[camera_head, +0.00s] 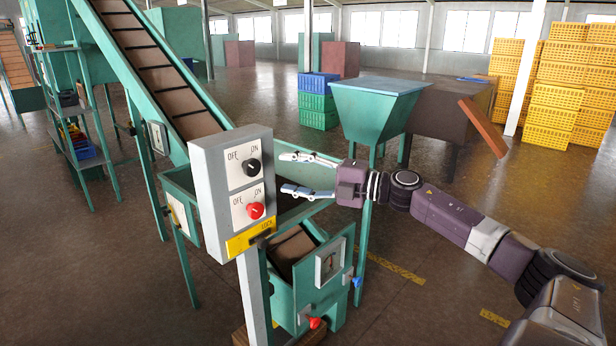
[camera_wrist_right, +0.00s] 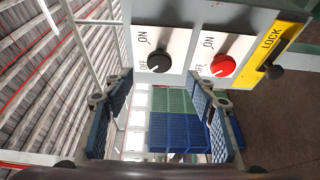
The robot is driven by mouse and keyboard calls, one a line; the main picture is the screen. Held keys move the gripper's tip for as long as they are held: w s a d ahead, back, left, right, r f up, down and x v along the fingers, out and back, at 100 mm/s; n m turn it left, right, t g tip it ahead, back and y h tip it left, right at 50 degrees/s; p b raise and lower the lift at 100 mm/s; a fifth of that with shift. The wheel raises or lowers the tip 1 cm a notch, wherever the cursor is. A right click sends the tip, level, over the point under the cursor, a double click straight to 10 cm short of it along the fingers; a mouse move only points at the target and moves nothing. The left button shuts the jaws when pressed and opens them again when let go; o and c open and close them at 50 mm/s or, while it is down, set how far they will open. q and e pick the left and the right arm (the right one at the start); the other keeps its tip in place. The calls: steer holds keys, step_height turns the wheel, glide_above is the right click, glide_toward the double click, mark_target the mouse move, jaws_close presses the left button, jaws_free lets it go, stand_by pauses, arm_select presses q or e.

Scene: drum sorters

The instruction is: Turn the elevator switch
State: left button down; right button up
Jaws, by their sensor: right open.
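A grey control box (camera_head: 222,190) on a post carries two OFF/ON switches: a black knob (camera_head: 252,167) above a red knob (camera_head: 255,210). A yellow LOCK panel (camera_head: 250,239) is below them. I cannot tell which knob is the elevator switch or which way either is turned. My right gripper (camera_head: 287,173) is open and empty, just right of the box, its fingers pointing left. In the right wrist view the black knob (camera_wrist_right: 159,61) lies ahead between the open fingers (camera_wrist_right: 160,85), apart from them. The red knob (camera_wrist_right: 223,66) is right of it. My left gripper is not in view.
A green inclined conveyor (camera_head: 165,75) rises behind the box. A green hopper (camera_head: 375,110) stands behind my right arm, with blue and green crates (camera_head: 318,100) beside it. Yellow crates (camera_head: 560,85) are stacked at the back right. Floor on the right is mostly open.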

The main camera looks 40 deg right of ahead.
steer(key=shift+v, duration=1.95)
